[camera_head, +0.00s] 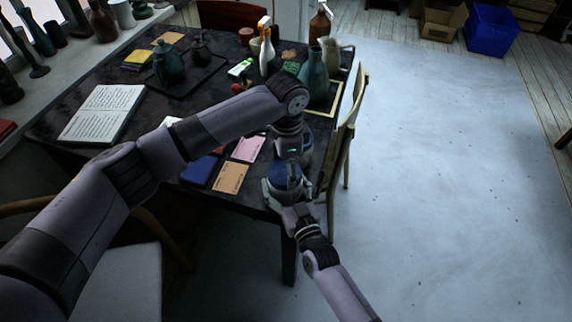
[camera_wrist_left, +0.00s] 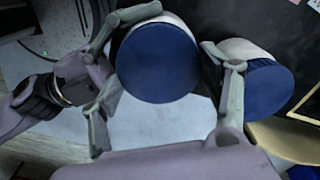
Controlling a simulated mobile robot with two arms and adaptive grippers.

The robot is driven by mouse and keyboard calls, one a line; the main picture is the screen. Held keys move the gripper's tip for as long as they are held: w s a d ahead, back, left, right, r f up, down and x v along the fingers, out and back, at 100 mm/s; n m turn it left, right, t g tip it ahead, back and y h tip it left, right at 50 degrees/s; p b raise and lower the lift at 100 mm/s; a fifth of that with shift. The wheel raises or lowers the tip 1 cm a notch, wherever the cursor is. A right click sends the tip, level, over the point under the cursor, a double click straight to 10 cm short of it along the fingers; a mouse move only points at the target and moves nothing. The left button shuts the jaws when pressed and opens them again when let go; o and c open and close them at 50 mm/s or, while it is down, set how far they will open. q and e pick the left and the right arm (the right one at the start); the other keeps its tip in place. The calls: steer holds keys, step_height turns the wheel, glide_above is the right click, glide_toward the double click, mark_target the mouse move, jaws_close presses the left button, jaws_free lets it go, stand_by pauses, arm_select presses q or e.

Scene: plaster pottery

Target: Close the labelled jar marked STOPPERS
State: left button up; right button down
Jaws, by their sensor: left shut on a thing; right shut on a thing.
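A pale jar with a round blue lid (camera_head: 287,178) is at the near right table corner in the head view. In the left wrist view the blue lid (camera_wrist_left: 158,62) is large, with a strip of pale jar body (camera_wrist_left: 168,18) beyond it. My left gripper (camera_head: 292,163) points down over the lid and is shut on it. My right gripper (camera_head: 287,192) comes from the front and is shut around the jar; its arm enters the left wrist view from the left. No STOPPERS label is readable. Whether the lid sits fully down cannot be told.
A second pale jar with a blue top (camera_wrist_left: 266,86) stands close by on the right. Cards, including a pink one (camera_head: 248,148) and an orange one (camera_head: 230,178), lie left of my grippers. A tall teal bottle (camera_head: 313,75) stands behind. A chair (camera_head: 347,125) is at the table's right side.

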arm_select(q)
steer(key=m, duration=0.4)
steer(key=shift+s, duration=0.1)
steer(key=m, duration=0.4)
steer(key=shift+m, duration=0.3)
steer(key=m, duration=0.4)
steer(key=shift+s+a, duration=0.1)
steer(key=shift+s, duration=0.05)
steer(key=m, duration=0.4)
steer(key=shift+a, duration=0.1)
steer(key=m, duration=0.6)
steer(key=shift+a, duration=0.1)
steer(key=m, duration=0.4)
steer(key=shift+a, duration=0.1)
steer(key=m, duration=0.4)
steer(key=shift+m, duration=0.3)
steer(key=o, duration=0.9)
